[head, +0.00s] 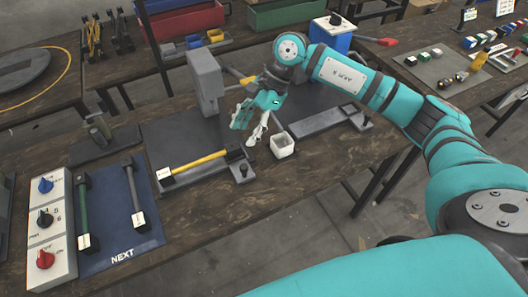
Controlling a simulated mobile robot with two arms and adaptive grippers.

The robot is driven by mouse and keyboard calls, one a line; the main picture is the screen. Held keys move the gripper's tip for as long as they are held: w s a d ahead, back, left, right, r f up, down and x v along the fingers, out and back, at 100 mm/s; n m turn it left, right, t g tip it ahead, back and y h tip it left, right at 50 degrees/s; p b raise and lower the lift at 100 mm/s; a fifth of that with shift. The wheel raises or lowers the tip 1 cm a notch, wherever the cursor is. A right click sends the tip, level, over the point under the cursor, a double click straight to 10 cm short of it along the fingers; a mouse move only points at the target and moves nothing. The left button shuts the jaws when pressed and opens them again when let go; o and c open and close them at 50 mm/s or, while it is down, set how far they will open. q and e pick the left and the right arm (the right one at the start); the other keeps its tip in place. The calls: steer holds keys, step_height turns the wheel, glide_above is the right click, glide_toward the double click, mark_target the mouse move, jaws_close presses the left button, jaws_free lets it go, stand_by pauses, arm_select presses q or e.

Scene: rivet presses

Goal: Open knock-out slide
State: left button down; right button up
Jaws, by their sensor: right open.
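A grey press (206,82) stands on a dark base plate (165,135) in the middle of the bench. My right gripper (251,128) is open and empty, pointing down in front of the press, beside a small white cup (283,145). A yellow bar (200,160) with a white label block lies at the front of the base plate. A grey bar (322,122) lies to the right of the cup. I cannot tell which part is the knock-out slide; my gripper and arm hide part of the press. My left gripper is not in view.
A control panel with blue, black and red knobs (45,222) stands at the left. Next to it, a blue mat marked NEXT (122,250) holds two labelled bars. A blue box (332,36) stands behind my right arm. The bench's front right is clear.

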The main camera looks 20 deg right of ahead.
steer(key=d+r+m+h, duration=0.1)
steer(key=d+h, duration=0.1)
steer(key=d, duration=0.3)
steer(key=p, duration=0.5)
glide_toward(244, 166)
steer(key=x, duration=0.7)
steer(key=shift+a+f, duration=0.2)
steer(key=shift+x, duration=0.75)
steer(key=shift+c, duration=0.4)
jaws_close()
